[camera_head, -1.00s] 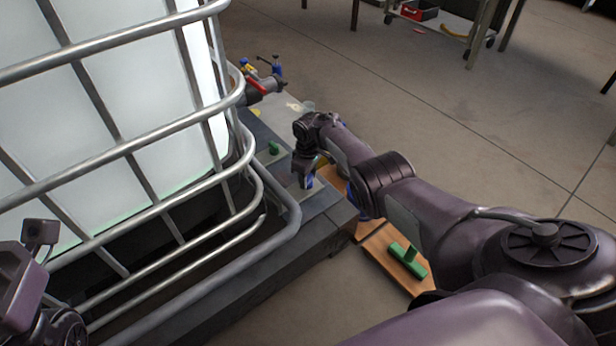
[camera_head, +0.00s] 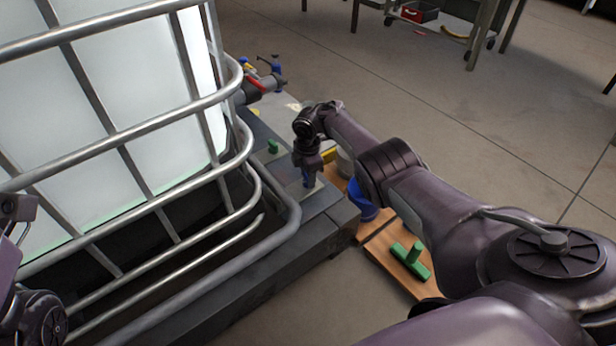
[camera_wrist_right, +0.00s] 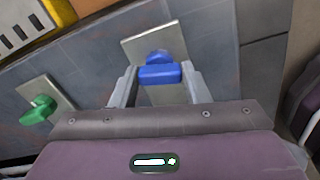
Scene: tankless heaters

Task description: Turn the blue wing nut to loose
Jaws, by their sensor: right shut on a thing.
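The blue wing nut (camera_head: 308,181) stands on a small metal plate on the grey ledge beside the caged white tank. In the right wrist view the blue wing nut (camera_wrist_right: 160,74) sits on its pale plate (camera_wrist_right: 152,43), between my two finger pads. My right gripper (camera_wrist_right: 160,83) is shut on it. In the head view this gripper (camera_head: 307,176) points down at the nut, and the wrist hides part of it. Only part of my left arm shows at the lower left edge; its fingers are out of view.
A green wing nut (camera_head: 273,146) stands on the ledge, left of the blue one. The tank's metal cage (camera_head: 262,228) is close on the left. A wooden board with a green T-shaped piece (camera_head: 410,259) and a blue round object (camera_head: 362,205) lie to the right, under my right arm.

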